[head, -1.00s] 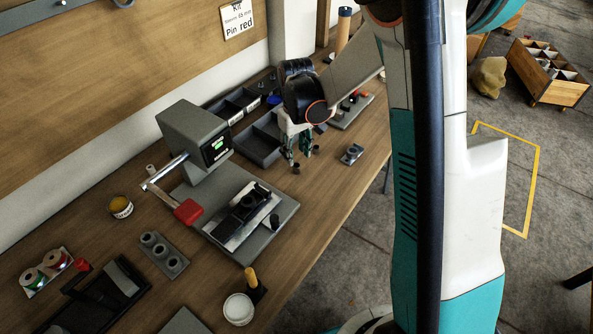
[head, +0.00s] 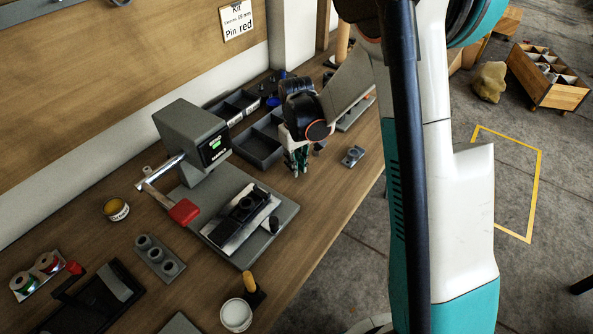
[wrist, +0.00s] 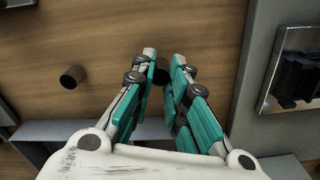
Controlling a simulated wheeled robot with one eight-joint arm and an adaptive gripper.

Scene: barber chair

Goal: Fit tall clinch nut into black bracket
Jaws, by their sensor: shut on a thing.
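My gripper (head: 297,172) is low over the bench, to the right of and behind the press plate. In the wrist view its teal fingers (wrist: 163,75) are shut on a dark cylindrical nut (wrist: 161,74), mostly hidden between them. I cannot tell if the nut touches the bench. A second dark cylinder (wrist: 72,76) stands on the wood left of the fingers. The black bracket (head: 246,206) lies on a pale holder on the press plate, apart from my gripper. Part of it shows at the right of the wrist view (wrist: 297,78).
The grey press (head: 190,135) with its red-handled lever (head: 183,211) stands beside the bracket. Dark trays (head: 257,148) lie behind my gripper, and a small grey block (head: 352,156) to its right. A grey block with holes (head: 160,258) and a white cup (head: 237,314) are nearer.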

